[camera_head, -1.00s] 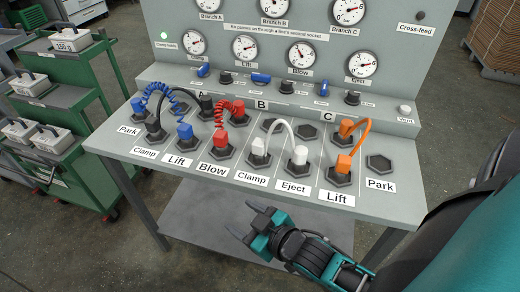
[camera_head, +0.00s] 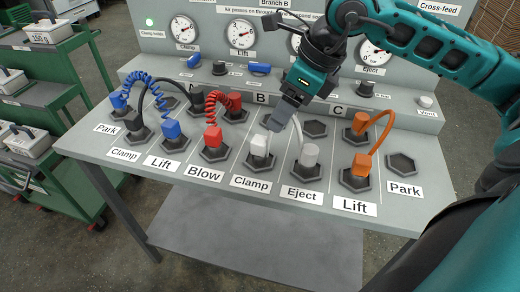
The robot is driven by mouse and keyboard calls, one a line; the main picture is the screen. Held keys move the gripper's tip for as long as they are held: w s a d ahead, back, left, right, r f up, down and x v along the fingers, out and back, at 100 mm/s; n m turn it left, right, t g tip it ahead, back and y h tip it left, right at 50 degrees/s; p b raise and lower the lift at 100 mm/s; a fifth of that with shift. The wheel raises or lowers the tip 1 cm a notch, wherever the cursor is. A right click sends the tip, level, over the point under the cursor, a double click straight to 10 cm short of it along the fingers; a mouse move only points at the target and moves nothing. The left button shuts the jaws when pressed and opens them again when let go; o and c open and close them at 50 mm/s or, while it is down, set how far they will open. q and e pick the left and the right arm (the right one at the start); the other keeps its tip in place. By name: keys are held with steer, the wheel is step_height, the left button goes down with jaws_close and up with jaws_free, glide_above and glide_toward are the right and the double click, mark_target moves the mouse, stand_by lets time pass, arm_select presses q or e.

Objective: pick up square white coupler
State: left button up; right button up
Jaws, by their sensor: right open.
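The white coupler at the front Clamp socket of section B (camera_head: 259,146) looks block-shaped and stands upright in its dark hexagonal socket. A white hose links it to a rounder white-grey coupler (camera_head: 309,156) at the Eject socket. My right gripper (camera_head: 274,122) is open and reaches down from above, just above and slightly right of the square coupler. The gripper hides the hose's upper part. I cannot tell whether a finger touches the hose. My left gripper is not in view.
A red coupler (camera_head: 213,138) stands left at Blow, and an orange one (camera_head: 362,165) right at Lift. Blue and black hoses crowd the left side. The Park socket (camera_head: 402,164) at right is empty. The gauge panel (camera_head: 205,22) rises behind.

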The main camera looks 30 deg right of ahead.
mark_target(260, 139)
steer(key=x, duration=0.7)
steer(key=shift+d+f+b, duration=0.1)
steer(key=shift+f+b, duration=0.1)
steer(key=shift+b, duration=0.1)
steer(key=shift+w+a+x, duration=0.1)
steer(key=shift+w+x, duration=0.05)
steer(key=shift+x, duration=1.2)
steer(key=shift+w+a+x, duration=0.15)
steer(key=shift+x, duration=1.2)
steer(key=shift+r, duration=0.2)
steer(key=shift+c, duration=0.5)
steer(key=c, duration=1)
